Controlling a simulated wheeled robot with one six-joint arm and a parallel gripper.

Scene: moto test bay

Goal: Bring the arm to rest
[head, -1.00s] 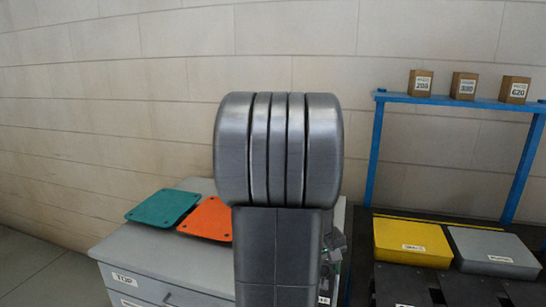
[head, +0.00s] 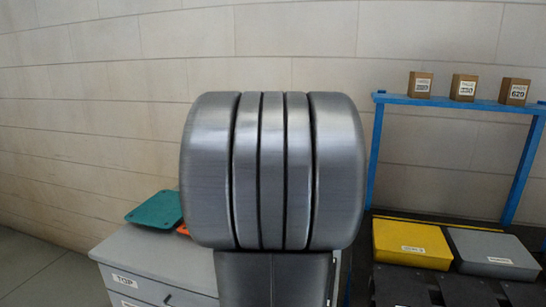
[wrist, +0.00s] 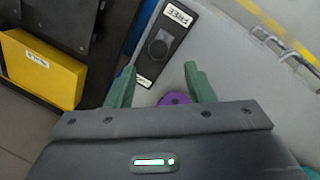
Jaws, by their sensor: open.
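My gripper (wrist: 160,88) shows in the wrist view with its two green fingers apart. Nothing is held between the fingers. A purple round thing (wrist: 174,98) shows beyond the gripper body, partly hidden by it. My grey arm link fills the middle of the head view and hides much of the cabinet. The gripper itself does not show in the head view.
A grey cabinet (head: 150,263) labelled TOP bears a teal plate (head: 155,210) and a mostly hidden orange plate (head: 183,230). A yellow box (head: 411,243) and a grey box (head: 493,252) lie at right, below a blue frame (head: 450,102) with small cartons. A dark panel (wrist: 160,45) labelled FREE shows in the wrist view.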

